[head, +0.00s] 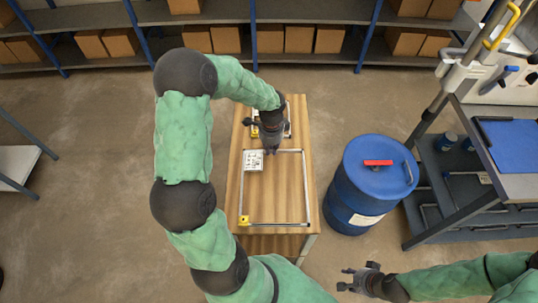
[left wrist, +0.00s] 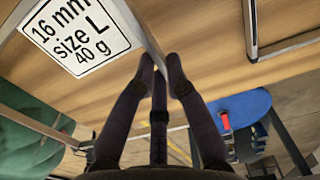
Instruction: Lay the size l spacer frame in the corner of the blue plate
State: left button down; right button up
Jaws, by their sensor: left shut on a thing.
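The size l spacer frame (head: 308,190) is a large thin grey rectangle over the wooden table, with a yellow piece at its near left corner. Its white label (left wrist: 75,32) reads "16 mm size L 40 g". My left gripper (head: 270,149) is shut on the frame's far bar, just right of the label; the left wrist view shows the bar between the fingertips (left wrist: 160,66). I cannot tell whether the frame touches the table. The blue plate (head: 513,140) lies on a grey bench at the right. My right gripper (head: 345,279) is open and empty at the bottom.
The wooden table (head: 275,188) also carries smaller frame-like items (head: 290,115) at its far end, partly hidden by my arm. A blue barrel (head: 365,185) with a red piece on top stands between table and bench. Box shelves (head: 290,15) line the back.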

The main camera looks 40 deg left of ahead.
aim_at(269, 157)
pick_arm(q)
jog(key=shift+w+a+f, duration=0.2)
jog(key=shift+a+f, duration=0.35)
jog(key=shift+f, duration=0.15)
notch_tip(269, 157, down, 3)
jog(key=shift+a+b, duration=0.15)
jog(key=shift+b, duration=0.85)
jog(key=c, duration=1.3)
grip_release()
jog(key=shift+f, duration=0.1)
